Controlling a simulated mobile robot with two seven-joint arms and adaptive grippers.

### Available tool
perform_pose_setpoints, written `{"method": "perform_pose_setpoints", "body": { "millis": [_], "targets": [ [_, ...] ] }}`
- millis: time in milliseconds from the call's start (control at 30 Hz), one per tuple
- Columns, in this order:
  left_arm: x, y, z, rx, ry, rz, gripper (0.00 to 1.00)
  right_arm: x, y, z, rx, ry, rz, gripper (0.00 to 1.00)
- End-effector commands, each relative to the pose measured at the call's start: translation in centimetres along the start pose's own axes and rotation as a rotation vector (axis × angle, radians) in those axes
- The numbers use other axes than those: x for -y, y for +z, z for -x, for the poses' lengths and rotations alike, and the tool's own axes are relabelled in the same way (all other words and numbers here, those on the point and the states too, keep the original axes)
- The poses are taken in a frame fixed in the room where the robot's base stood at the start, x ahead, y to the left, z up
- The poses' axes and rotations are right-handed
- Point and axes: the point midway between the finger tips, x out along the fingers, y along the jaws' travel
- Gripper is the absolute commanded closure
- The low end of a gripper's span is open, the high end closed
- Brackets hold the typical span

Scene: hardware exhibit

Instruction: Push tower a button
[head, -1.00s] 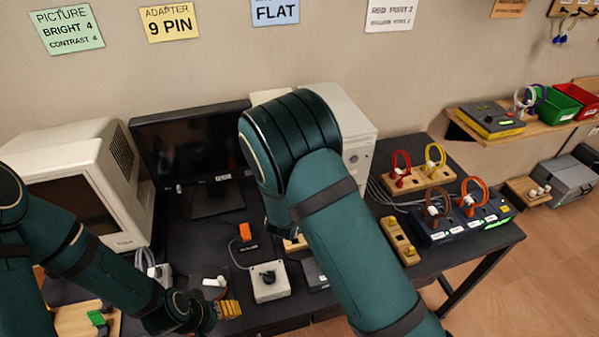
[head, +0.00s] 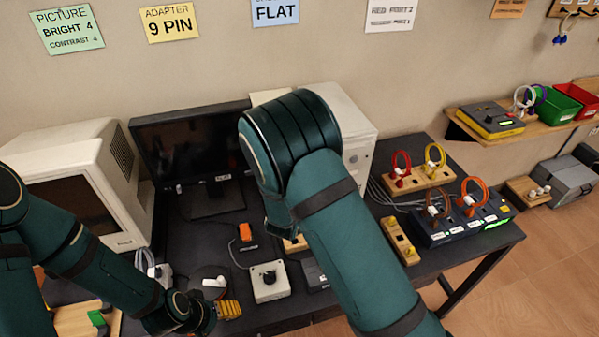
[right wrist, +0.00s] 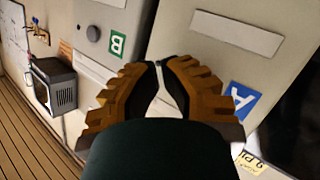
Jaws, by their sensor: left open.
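A beige tower (right wrist: 222,62) with a blue label "A" (right wrist: 241,102) fills the right part of the right wrist view. I cannot make out its button. Beside it on the left is a tower with a green label "B" (right wrist: 117,43) and a dark round button (right wrist: 93,33). My right gripper (right wrist: 161,68) points at the fronts, its fingertips together near the boundary between the towers. I cannot tell whether it touches. In the head view, a beige tower (head: 352,118) shows partly behind my right arm. My left gripper (head: 232,310) is open, low over the table.
A dark monitor (head: 190,145) and a beige CRT monitor (head: 75,185) stand left on the dark table. A white knob box (head: 269,291) lies near the front. Cable blocks (head: 420,178) and a switch box (head: 465,228) occupy the right side.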

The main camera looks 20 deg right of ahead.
Motion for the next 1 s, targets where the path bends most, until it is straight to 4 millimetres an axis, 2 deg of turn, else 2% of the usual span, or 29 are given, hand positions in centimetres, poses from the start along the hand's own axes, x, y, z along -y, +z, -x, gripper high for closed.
{"method": "perform_pose_setpoints", "body": {
  "millis": [1000],
  "targets": [
    [0.04,0.01,-0.10,0.000,0.000,0.000,0.33,0.41,-0.40,-0.75,0.000,0.000,0.000,1.00]
  ]
}}
